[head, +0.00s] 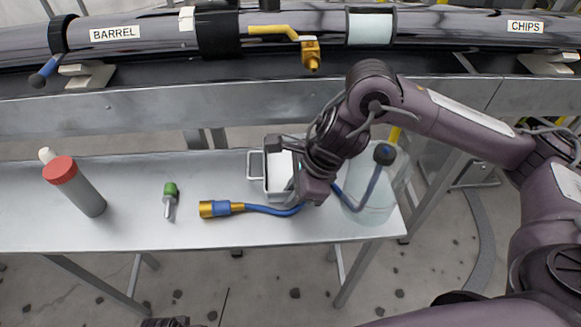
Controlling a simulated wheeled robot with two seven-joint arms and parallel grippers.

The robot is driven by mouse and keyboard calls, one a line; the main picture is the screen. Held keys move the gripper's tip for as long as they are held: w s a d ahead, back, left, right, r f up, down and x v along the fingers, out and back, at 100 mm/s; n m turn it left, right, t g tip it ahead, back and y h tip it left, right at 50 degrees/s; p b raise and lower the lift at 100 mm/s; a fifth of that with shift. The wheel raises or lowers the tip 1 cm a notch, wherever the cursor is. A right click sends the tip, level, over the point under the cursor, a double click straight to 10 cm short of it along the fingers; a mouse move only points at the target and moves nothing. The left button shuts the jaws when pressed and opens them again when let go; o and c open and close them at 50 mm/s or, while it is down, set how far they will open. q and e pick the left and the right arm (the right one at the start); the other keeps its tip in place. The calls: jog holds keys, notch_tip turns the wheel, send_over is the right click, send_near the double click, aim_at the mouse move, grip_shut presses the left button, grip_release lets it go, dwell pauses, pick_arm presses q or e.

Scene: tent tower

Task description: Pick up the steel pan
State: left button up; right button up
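The steel pan (256,167) is a small rectangular tray with a pale inside and a wire handle on its left side. It sits on the metal table, right of the middle. My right gripper (294,168) reaches in from the right over the pan's right part. Its fingers look apart, one near the far rim and one near the front right corner. The gripper hides the pan's right side, and I cannot tell whether it touches the pan. A dark part at the bottom edge (165,322) seems to be my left gripper, mostly out of frame.
A blue hose with a brass end (215,209) lies in front of the pan. A clear bucket (368,205) stands close on the right. A green-handled tool (170,195) and a red-capped grey bottle (80,188) are left. Pipes (270,30) run behind the table (130,225).

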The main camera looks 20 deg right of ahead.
grip_shut()
jog(key=shift+r, duration=0.1)
